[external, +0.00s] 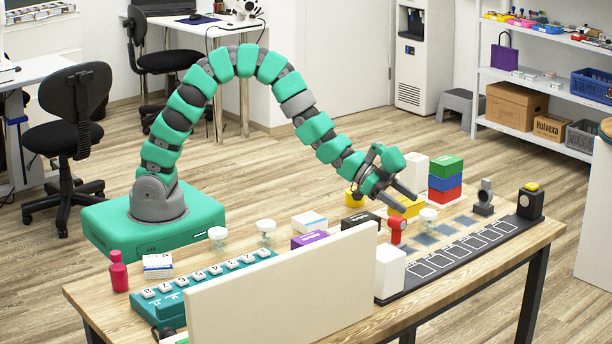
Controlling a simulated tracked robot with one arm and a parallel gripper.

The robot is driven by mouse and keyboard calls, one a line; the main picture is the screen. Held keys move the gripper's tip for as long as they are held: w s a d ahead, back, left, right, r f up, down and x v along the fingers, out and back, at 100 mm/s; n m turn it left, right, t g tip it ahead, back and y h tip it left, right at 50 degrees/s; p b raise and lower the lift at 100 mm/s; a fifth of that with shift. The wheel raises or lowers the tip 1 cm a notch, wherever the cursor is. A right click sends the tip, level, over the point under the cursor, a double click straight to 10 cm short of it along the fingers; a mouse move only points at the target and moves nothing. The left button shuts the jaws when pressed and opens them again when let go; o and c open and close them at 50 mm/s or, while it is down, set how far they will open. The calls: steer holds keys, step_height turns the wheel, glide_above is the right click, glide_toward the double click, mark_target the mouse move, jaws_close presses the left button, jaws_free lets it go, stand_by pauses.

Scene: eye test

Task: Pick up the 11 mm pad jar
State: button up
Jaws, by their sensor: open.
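Three small clear jars with pale lids stand on the wooden table: a left jar (217,237), a middle jar (266,231) and a right jar (428,218). Their markings are too small to read, so I cannot tell which is the 11 mm pad jar. My gripper (408,203) is open, with its fingers pointing down to the right. In the picture it is just up and left of the right jar, over the yellow block (404,209). Nothing shows between the fingers. The other two jars are well to its left.
A pale upright panel (285,285) hides part of the table's front. A teal rack (215,284) with white labelled tiles lies behind it. Stacked coloured blocks (445,180), a red object (397,231), a white block (390,271) and a black strip (462,257) surround the right jar.

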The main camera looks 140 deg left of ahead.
mark_target(421, 213)
steer(key=shift+w+d+b+x, duration=0.1)
steer(key=shift+d+b+x, duration=0.1)
steer(key=shift+x, duration=0.7)
steer(key=shift+w+d+b+x, duration=0.1)
steer(key=shift+b+x, duration=0.15)
steer(key=shift+x, duration=0.6)
steer(key=shift+d+b+x, duration=0.1)
steer(key=shift+b+x, duration=0.1)
steer(key=shift+x, duration=0.7)
steer(key=shift+w+a, duration=0.3)
steer(key=shift+w, duration=0.15)
steer(key=c, duration=1.1)
